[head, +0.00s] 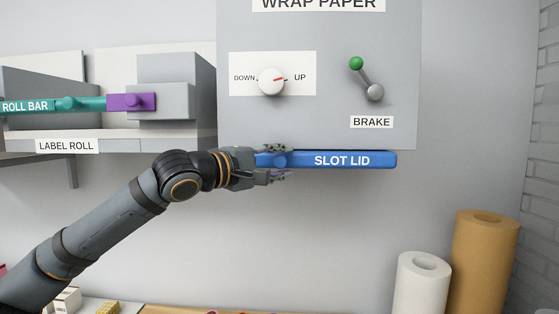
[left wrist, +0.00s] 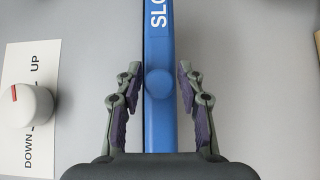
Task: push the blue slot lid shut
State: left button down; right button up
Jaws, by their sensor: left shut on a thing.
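The blue slot lid (head: 343,160) is a long level bar along the bottom edge of the grey wrap paper panel, with a white "SLOT LID" label and a round knob (head: 281,160) near its left end. My left gripper (head: 284,163) reaches in from the left and is shut on the lid at this end, one finger above and one below. In the left wrist view the lid (left wrist: 158,40) runs between the two fingers, with the knob (left wrist: 159,82) between the pads. How far the lid stands open cannot be told. My right gripper is not in view.
The panel (head: 398,30) carries a white down/up knob (head: 271,81) and a green-tipped brake lever (head: 363,78). A shelf at left holds a teal roll bar (head: 85,104) with a purple block (head: 131,102). White (head: 420,285) and brown (head: 481,265) paper rolls stand at lower right.

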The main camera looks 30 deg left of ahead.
pick_arm(q)
jog(key=shift+a+r, duration=0.1)
jog(key=shift+a, duration=0.05)
jog(key=c, duration=1.1)
grip_release()
jog(key=shift+o, duration=0.2)
jog(key=shift+w, duration=0.2)
